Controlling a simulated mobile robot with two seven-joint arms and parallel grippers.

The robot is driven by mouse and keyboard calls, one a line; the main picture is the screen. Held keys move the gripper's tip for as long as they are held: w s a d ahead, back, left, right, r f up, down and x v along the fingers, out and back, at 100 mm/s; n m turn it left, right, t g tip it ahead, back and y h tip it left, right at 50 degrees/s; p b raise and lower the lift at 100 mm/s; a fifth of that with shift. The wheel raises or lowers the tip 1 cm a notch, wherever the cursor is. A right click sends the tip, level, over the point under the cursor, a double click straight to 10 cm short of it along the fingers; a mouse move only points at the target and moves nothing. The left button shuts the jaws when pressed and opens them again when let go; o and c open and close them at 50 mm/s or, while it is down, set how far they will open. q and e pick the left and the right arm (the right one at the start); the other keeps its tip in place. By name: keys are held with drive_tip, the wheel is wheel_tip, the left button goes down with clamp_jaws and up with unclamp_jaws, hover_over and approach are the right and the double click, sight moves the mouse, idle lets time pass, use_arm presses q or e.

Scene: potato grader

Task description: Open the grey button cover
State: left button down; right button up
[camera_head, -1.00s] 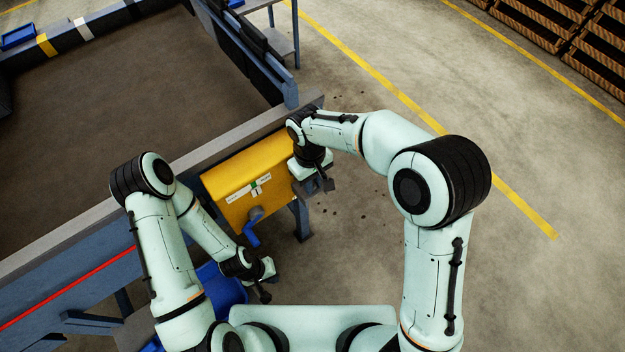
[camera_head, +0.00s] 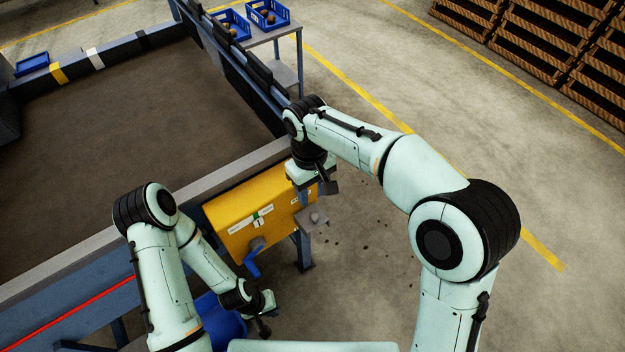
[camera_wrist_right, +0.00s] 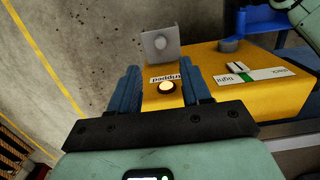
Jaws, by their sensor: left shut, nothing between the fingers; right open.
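The yellow box (camera_head: 250,215) is on the frame at the middle of the head view. The grey button cover (camera_head: 313,218) sticks out from its right end, swung away from the box. In the right wrist view the cover (camera_wrist_right: 160,43) stands beyond a lit round button (camera_wrist_right: 167,87), which is uncovered beside a "tripped" label. My right gripper (camera_head: 327,186) is open and empty above that end of the box; its blue fingers (camera_wrist_right: 160,68) flank the view of the button. My left gripper (camera_head: 264,327) is shut and empty, low in front of the box.
A blue crank handle (camera_head: 253,262) hangs from the box front. A switch (camera_wrist_right: 237,66) with a green-and-white label sits on the box. A blue bin (camera_head: 220,315) is behind my left gripper. Blue crates (camera_head: 268,14) stand on a far table.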

drive_tip(key=shift+w+a+r, duration=0.1)
drive_tip(key=shift+r, duration=1.55)
drive_tip(key=shift+f, duration=0.1)
